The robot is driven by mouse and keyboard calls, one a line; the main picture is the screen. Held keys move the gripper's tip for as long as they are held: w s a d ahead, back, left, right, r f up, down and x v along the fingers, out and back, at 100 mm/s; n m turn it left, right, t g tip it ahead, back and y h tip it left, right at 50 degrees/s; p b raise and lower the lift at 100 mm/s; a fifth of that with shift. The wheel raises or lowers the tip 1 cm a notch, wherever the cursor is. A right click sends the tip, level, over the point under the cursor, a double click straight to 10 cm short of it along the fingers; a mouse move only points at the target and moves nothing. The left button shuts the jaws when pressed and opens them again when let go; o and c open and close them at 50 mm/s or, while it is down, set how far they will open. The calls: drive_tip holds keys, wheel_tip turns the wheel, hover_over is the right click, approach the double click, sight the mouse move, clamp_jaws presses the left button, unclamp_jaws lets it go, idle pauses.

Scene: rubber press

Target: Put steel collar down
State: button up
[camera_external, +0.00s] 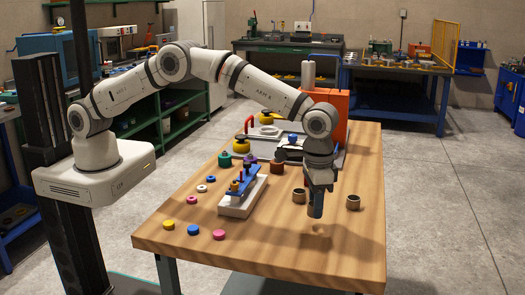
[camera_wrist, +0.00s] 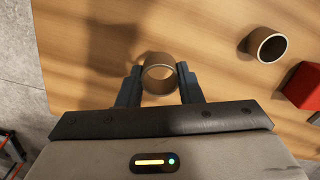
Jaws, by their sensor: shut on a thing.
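A steel collar (camera_wrist: 160,77), a short open ring with a brownish-grey wall, sits between the two fingers of my gripper (camera_wrist: 158,88) in the wrist view. The fingers are shut on its sides and I look down through its hole. In the external view my gripper (camera_external: 315,208) points down over the right part of the wooden table (camera_external: 260,248), with a shadow and a light spot below it. The collar appears held above the tabletop. It cannot be made out clearly in the external view.
Two similar rings stand near my gripper, one at left (camera_external: 299,195) and one at right (camera_external: 353,203). A blue and white fixture (camera_external: 240,195), small coloured rings and a red press (camera_external: 334,108) occupy the left and back. The table's front right is clear.

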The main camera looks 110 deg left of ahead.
sight(313, 227)
drive_tip(key=shift+f+p, duration=0.35)
drive_tip(key=shift+f, duration=1.35)
drive_tip(key=shift+f, duration=0.2)
drive_tip(key=o, duration=1)
drive_tip(key=shift+r, duration=0.1)
